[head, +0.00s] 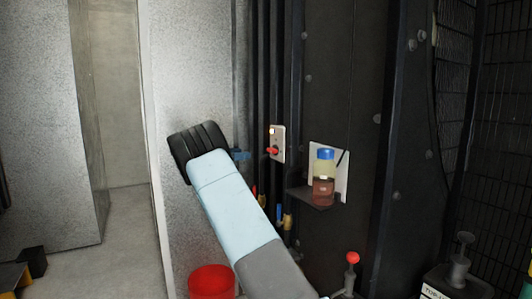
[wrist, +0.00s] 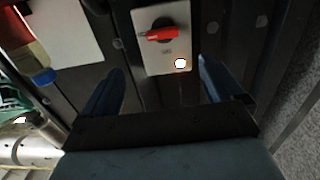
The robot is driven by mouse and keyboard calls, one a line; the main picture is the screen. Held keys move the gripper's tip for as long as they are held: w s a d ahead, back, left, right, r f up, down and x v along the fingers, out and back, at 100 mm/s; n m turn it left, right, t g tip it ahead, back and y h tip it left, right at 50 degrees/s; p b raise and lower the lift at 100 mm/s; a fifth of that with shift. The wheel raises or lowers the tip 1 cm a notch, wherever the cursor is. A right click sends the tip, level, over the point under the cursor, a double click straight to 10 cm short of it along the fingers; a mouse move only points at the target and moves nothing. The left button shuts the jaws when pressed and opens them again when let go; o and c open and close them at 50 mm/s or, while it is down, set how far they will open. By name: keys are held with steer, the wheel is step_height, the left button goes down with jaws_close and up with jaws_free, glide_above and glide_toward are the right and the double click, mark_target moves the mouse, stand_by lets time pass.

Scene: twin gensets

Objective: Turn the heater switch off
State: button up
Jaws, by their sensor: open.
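The heater switch is a red rotary handle (head: 272,151) on a pale plate (head: 279,138) fixed to the dark panel in the head view. A small lit lamp (head: 271,131) sits above the handle. In the wrist view the red handle (wrist: 162,34) lies roughly crosswise on the plate (wrist: 154,59), with the glowing lamp (wrist: 180,63) on the gripper's side of it. My gripper (wrist: 162,82) is open and empty, its two blue fingers on either side of the plate's near end. The fingers are short of the handle and do not touch it. In the head view only a blue fingertip (head: 240,155) shows.
A bottle with a blue cap (head: 325,176) stands on a small shelf right of the switch. Small valves with red and blue handles (head: 284,217) sit below. A red bucket (head: 212,282) and a red-knobbed lever (head: 352,259) are lower. Open floor (head: 127,225) lies left.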

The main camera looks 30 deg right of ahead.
mark_target(269, 150)
steer(key=d, duration=0.9)
steer(key=w+d, duration=0.1)
steer(key=d, duration=0.3)
steer(key=shift+d+f, duration=0.1)
steer(key=shift+d, duration=0.15)
steer(key=shift+c, duration=0.4)
steer(key=c, duration=0.9)
steer(key=shift+a, duration=0.25)
steer(key=shift+c, duration=0.3)
steer(key=shift+d, duration=0.15)
